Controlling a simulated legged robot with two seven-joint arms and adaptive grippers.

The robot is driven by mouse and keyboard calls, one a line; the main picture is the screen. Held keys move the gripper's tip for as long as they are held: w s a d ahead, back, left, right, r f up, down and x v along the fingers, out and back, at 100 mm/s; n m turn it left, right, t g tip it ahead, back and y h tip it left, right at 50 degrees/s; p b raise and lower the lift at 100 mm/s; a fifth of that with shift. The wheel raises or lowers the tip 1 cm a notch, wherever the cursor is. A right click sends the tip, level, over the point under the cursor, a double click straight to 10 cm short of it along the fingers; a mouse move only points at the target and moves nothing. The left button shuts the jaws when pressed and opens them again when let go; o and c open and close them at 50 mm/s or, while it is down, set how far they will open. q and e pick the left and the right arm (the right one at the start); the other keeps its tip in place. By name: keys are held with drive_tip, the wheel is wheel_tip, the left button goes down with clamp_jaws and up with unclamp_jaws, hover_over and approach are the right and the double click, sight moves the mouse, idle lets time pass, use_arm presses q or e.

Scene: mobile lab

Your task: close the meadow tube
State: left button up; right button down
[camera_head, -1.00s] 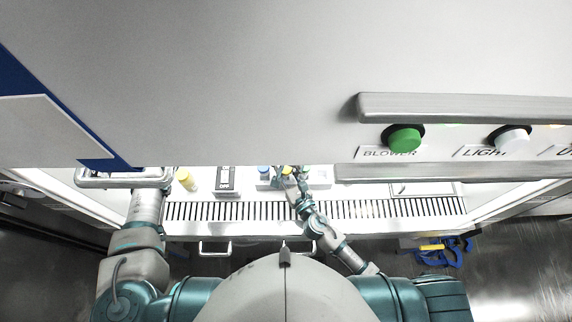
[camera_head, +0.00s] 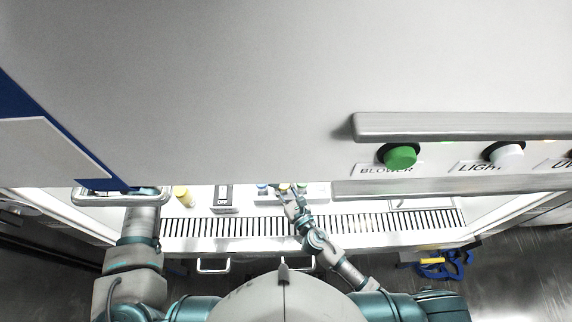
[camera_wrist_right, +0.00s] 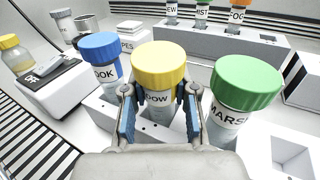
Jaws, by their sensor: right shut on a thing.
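The meadow tube (camera_wrist_right: 158,101) has a yellow cap (camera_wrist_right: 159,64) and a label reading "DOW" where it shows. It stands upright in a white rack (camera_wrist_right: 103,109), with the cap sitting on its top; I cannot tell how tightly. My right gripper (camera_wrist_right: 159,97) is shut on the meadow tube, one finger on each side just below the cap. In the head view my right gripper (camera_head: 285,194) is small at the rack. My left arm reaches in from the left, but its gripper is hidden at the cabinet's front edge.
A blue-capped tube (camera_wrist_right: 100,58) stands close on the left and a green-capped tube (camera_wrist_right: 243,88) close on the right. Another rack (camera_wrist_right: 222,42) with several tubes is behind. A box marked OFF (camera_wrist_right: 60,84) and a yellow-capped bottle (camera_wrist_right: 16,55) are left.

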drive_tip(key=c, duration=0.8)
unclamp_jaws()
drive_tip(key=v, duration=1.2)
